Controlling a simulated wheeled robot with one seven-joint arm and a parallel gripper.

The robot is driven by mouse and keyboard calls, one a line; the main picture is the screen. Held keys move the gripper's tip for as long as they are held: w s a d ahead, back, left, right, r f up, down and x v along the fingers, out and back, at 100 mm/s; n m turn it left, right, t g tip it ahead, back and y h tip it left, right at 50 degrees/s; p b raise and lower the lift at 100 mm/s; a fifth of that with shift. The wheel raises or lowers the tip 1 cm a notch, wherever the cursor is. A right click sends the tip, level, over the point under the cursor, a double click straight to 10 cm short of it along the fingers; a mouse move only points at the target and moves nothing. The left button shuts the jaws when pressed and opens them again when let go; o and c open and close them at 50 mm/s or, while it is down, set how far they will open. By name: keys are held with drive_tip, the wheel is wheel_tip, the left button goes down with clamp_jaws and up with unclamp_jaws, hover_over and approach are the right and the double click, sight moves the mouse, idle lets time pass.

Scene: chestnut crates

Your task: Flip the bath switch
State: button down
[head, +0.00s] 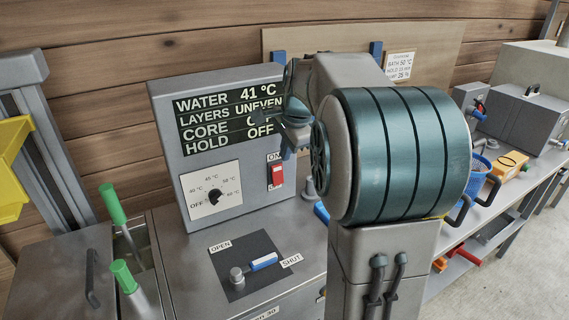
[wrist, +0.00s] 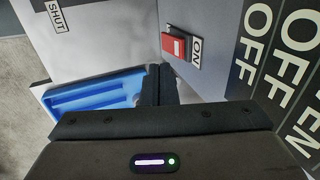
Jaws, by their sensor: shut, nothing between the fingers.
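The bath switch (head: 276,175) is a red rocker on the grey control panel (head: 171,158), with an ON label above it and an OFF label below it. In the wrist view the red switch (wrist: 173,45) stands out from the panel just beyond my fingertips, beside its ON label. My gripper (wrist: 158,80) is shut and empty, with its dark fingers together, apart from the switch in the picture. In the head view my arm hides most of the gripper. The display (head: 229,119) reads water 41 °C, layers uneven and hold off; the core line is partly covered.
A dial (head: 211,190) sits left of the switch. A blue-handled lever (head: 263,261) between OPEN and SHUT labels lies on the bench top below. Green-handled tools (head: 112,205) stand at the left. A blue tray-like thing (wrist: 95,92) lies left of my fingers in the wrist view.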

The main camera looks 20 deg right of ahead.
drive_tip(key=shift+w+d+v, duration=0.15)
drive_tip(key=shift+w+v, duration=0.05)
drive_tip(key=shift+v, duration=1)
drive_tip(key=shift+w+d+v, duration=0.1)
drive_tip(key=shift+w+v, duration=0.1)
drive_tip(key=shift+v, duration=0.95)
drive_tip(key=shift+r, duration=0.15)
drive_tip(key=s+a+f+n, duration=0.4)
drive_tip(key=s+n, duration=0.1)
drive_tip(key=s, duration=0.3)
drive_tip(key=s+a+f+n+p, duration=0.1)
drive_tip(key=s+a+f+n, duration=0.3)
drive_tip(key=s+n, duration=0.2)
drive_tip(key=s+a+f+n+g+p, duration=0.1)
drive_tip(key=s+a+f+n, duration=0.3)
drive_tip(key=s, duration=0.5)
drive_tip(key=shift+s+a+n, duration=0.2)
drive_tip(key=shift+s+n, duration=0.2)
drive_tip(key=shift+n, duration=0.4)
